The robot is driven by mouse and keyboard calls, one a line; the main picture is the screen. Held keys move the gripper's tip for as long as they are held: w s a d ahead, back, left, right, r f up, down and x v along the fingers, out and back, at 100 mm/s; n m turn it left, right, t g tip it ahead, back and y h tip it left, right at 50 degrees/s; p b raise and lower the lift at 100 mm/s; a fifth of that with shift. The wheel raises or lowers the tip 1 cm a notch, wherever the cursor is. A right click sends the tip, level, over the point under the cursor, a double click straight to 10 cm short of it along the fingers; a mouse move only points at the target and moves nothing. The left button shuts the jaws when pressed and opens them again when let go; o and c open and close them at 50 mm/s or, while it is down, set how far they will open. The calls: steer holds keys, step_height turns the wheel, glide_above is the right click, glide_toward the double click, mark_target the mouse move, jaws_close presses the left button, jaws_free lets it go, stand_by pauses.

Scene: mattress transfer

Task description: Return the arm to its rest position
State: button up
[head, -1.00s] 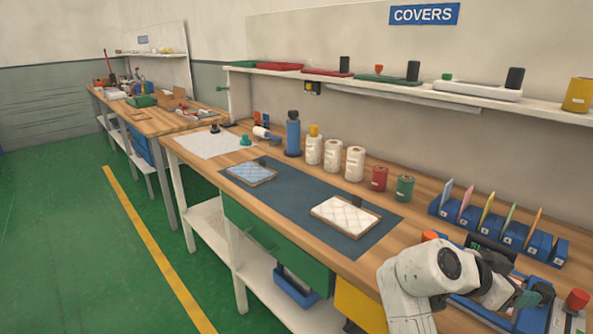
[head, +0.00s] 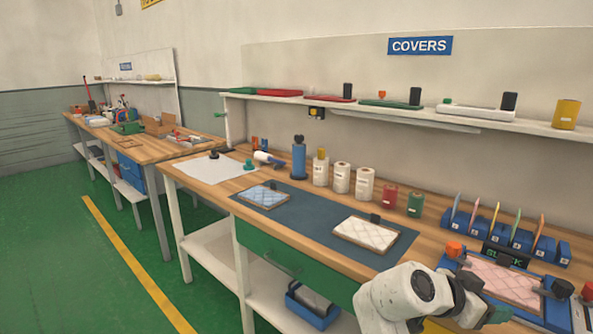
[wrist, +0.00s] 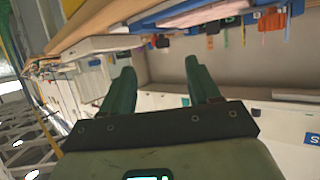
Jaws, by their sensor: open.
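My white arm (head: 405,300) shows at the lower right of the head view, bent in front of the bench's near edge. Its far end is low beside the blue fixture, and the fingers cannot be made out there. In the wrist view my gripper (wrist: 160,82) has two green fingers wide apart with nothing between them. That view looks upside down, with the bench edge at its top. A pink quilted pad (head: 505,283) lies in the blue fixture, apart from my gripper.
The wooden bench (head: 345,268) carries a dark mat (head: 300,215) with a blue pad (head: 264,196) and a white pad (head: 366,233). Several spools and a blue card rack (head: 520,240) stand behind. A shelf (head: 420,112) runs above. The green floor (head: 70,270) at left is clear.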

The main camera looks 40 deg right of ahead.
steer(key=w+a+f+n+t+y+p, duration=0.1)
steer(key=w+a+f+n+t+y, duration=0.15)
steer(key=a+f+n, duration=0.4)
steer(key=w+a+f+n+t+y+p, duration=0.1)
steer(key=w+a+f+n+t+y, duration=0.15)
steer(key=a+f+n+t, duration=0.35)
steer(key=s+a+f+n+y+p, duration=0.1)
steer(key=s+a+f+n+y, duration=0.1)
steer(key=a+f+n, duration=0.3)
steer(key=s+a+f+n+y+p, duration=0.1)
steer(key=a+f+n+y, duration=0.3)
steer(key=a, duration=0.6)
steer(key=shift+s+a+f+n+g, duration=0.4)
steer(key=shift+s+n, duration=0.2)
steer(key=shift+n, duration=0.55)
steer(key=shift+c, duration=0.3)
